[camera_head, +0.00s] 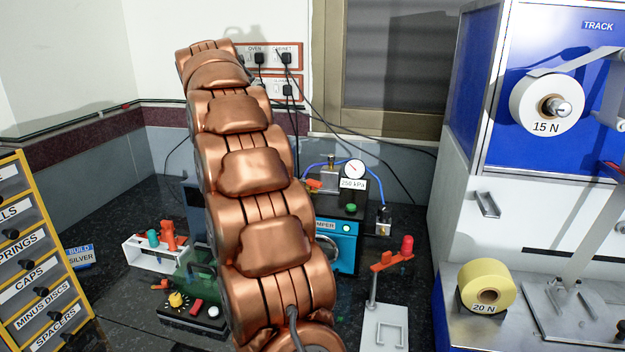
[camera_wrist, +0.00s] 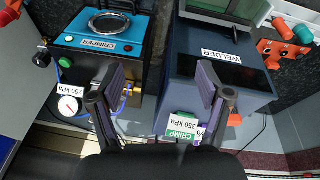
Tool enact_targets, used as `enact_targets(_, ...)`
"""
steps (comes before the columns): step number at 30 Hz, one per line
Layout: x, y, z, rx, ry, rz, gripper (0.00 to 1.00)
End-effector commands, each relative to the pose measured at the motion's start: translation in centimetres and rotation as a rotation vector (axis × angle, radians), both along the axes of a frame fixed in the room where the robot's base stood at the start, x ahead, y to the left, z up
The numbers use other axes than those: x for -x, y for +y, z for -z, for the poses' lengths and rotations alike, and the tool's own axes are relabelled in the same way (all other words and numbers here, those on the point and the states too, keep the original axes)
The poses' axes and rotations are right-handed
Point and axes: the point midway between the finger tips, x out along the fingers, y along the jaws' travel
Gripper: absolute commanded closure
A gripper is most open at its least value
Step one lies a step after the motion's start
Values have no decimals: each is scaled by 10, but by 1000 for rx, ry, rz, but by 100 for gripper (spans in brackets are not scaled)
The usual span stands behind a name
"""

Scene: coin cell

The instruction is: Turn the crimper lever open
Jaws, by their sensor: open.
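The crimper (camera_head: 336,240) is a dark box with a blue front panel, right of my arm in the head view. It also shows in the wrist view (camera_wrist: 70,40), with a metal ring on its blue face. A small orange handle (camera_head: 313,184), possibly its lever, sits beside a brass fitting at the crimper's back. In the wrist view I cannot make that handle out; my left finger covers part of that area. My gripper (camera_wrist: 158,85) is open and empty, its fingers over the crimper's edge and the welder. My arm hides the gripper in the head view.
The welder (camera_wrist: 220,75) stands close beside the crimper. A pressure gauge (camera_head: 353,169) and blue tubing are at the crimper's back. A stand with a red-knobbed orange arm (camera_head: 390,262) is at its right. A labelled drawer rack (camera_head: 30,255) is at far left.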

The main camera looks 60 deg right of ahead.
Motion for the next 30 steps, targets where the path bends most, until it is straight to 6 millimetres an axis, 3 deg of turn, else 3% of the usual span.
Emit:
enact_targets(1,-2,-20,-1,13,-14,47,23)
enact_targets(6,-1,-78,-4,51,-55,201,23)
enact_targets(15,21,-164,-1,108,-122,454,23)
enact_targets(21,34,-192,0,130,-149,547,23)
enact_targets(30,38,-201,12,134,-154,568,23)
